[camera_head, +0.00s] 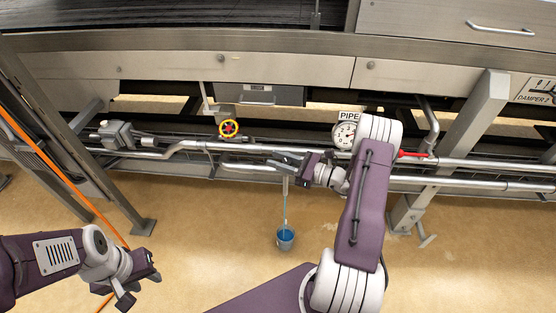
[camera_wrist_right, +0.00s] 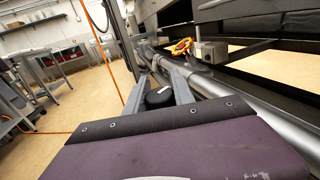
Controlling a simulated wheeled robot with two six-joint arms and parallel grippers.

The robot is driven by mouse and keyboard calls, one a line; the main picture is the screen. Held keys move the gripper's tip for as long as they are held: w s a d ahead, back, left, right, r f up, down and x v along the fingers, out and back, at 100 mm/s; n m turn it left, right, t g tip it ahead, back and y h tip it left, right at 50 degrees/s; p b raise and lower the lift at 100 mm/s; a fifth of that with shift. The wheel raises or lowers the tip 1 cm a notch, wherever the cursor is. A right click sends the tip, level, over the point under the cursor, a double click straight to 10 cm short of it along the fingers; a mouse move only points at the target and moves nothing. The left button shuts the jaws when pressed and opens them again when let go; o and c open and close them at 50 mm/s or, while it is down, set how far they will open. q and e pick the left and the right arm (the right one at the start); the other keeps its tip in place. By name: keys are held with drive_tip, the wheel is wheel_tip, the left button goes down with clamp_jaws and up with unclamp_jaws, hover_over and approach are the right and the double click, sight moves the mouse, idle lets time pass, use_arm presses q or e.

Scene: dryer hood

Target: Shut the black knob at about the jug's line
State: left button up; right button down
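The black knob (camera_wrist_right: 159,97) shows in the right wrist view, between the two fingers of my right gripper (camera_wrist_right: 160,88), with a pale mark on its top. The fingers stand apart on either side of it, and I see no clear contact. In the head view my right gripper (camera_head: 286,162) is at the pipes and hides the knob. My left gripper (camera_head: 140,286) is open and empty at the lower left.
A yellow-and-red handwheel (camera_head: 229,128) sits left of my right gripper. A round gauge (camera_head: 345,134) marked PIPE and a red lever (camera_head: 412,155) are to the right. Steel legs (camera_head: 449,150) and an orange hose (camera_head: 60,170) flank the pipes. The floor in front is mostly clear.

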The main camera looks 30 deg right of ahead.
drive_tip(key=m+t+h+p, duration=0.1)
drive_tip(key=h, duration=0.1)
drive_tip(key=d+m+t+h+p, duration=0.1)
drive_tip(key=m+h, duration=0.1)
drive_tip(key=h, duration=0.1)
drive_tip(key=m+t+h+p, duration=0.1)
drive_tip(key=m+h+p, duration=0.1)
drive_tip(key=shift+w+d+t+h, duration=0.15)
drive_tip(key=shift+w+t+h, duration=0.15)
drive_tip(key=shift+t, duration=0.1)
drive_tip(key=c, duration=1.1)
unclamp_jaws()
drive_tip(key=shift+o, duration=0.2)
drive_tip(key=p+v, duration=0.2)
drive_tip(key=v, duration=0.7)
